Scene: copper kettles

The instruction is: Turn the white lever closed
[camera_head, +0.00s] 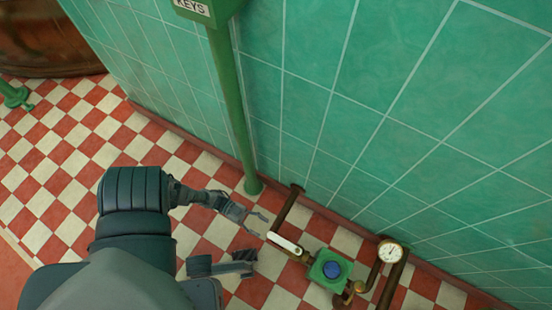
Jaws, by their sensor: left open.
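The white lever (285,243) sits on a brown pipe (287,208) near the bottom middle of the head view, low by the wall. My left gripper (262,225) is open, with its fingertips just left of and above the lever in the picture. A small gap shows between the fingers and the lever, and nothing is between the fingers. My left arm covers part of the floor below. Another dark grey gripper part (222,266) shows lower down, and I cannot tell its jaw state.
A green box with a blue knob (332,270) and a round gauge (390,252) are right of the lever. A green tiled wall (400,110) stands behind. A copper kettle (45,40) is at upper left.

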